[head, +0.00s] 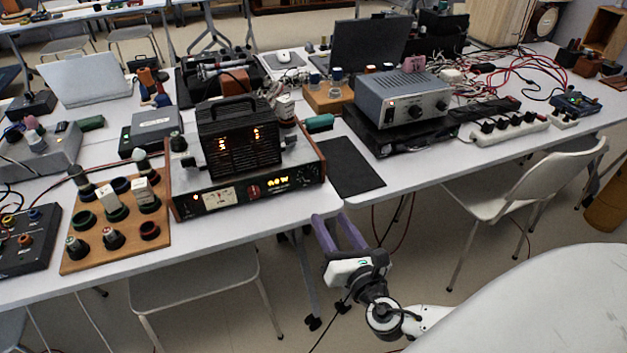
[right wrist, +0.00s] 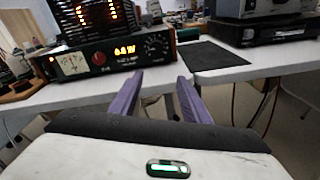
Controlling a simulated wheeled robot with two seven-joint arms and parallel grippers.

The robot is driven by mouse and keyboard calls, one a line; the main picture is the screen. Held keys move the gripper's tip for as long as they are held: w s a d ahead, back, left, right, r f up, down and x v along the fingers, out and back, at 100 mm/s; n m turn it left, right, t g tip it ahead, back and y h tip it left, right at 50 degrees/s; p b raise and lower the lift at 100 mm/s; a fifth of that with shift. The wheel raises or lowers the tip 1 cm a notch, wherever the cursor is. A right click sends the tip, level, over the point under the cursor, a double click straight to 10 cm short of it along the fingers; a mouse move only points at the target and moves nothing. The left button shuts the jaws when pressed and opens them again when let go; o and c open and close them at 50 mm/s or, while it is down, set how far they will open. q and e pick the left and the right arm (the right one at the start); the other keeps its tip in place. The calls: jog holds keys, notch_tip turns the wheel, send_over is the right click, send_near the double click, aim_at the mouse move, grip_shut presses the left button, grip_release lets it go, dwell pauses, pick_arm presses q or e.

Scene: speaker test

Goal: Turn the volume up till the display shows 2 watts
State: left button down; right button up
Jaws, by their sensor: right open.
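The amplifier (head: 188,203) has wooden sides and a black front, and stands at the table's front edge. Its front carries a lit meter (head: 217,197), a red knob (head: 254,191) and an amber display (head: 278,183). Small controls sit right of the display; none is clearly labelled volume. My right gripper (head: 336,222) is open and empty, apart from the amplifier, at its lower right. My left gripper is not in view.
A black box with glowing tubes (head: 238,150) stands on the amplifier. A wooden board (head: 75,258) with several round parts lies left. A black mat (head: 352,168) lies right, beside a grey instrument (head: 395,95). A white chair (head: 520,190) stands in front of the right table.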

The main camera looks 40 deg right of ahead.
aim_at(312, 180)
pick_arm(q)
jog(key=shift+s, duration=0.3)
pick_arm(e)
jog(key=w+d, duration=0.1)
jog(key=w, duration=0.2)
jog(key=w+r+n, duration=0.1)
jog(key=w, duration=0.3)
jog(key=w+d+r+n+t, duration=0.1)
jog(key=w, duration=0.3)
jog(key=shift+d+r, duration=0.2)
jog(key=shift+d, duration=0.15)
jog(key=shift+s, duration=0.1)
jog(key=shift+c, duration=0.4)
jog(key=c, duration=1)
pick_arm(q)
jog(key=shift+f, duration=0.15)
pick_arm(e)
jog(key=shift+o, duration=0.2)
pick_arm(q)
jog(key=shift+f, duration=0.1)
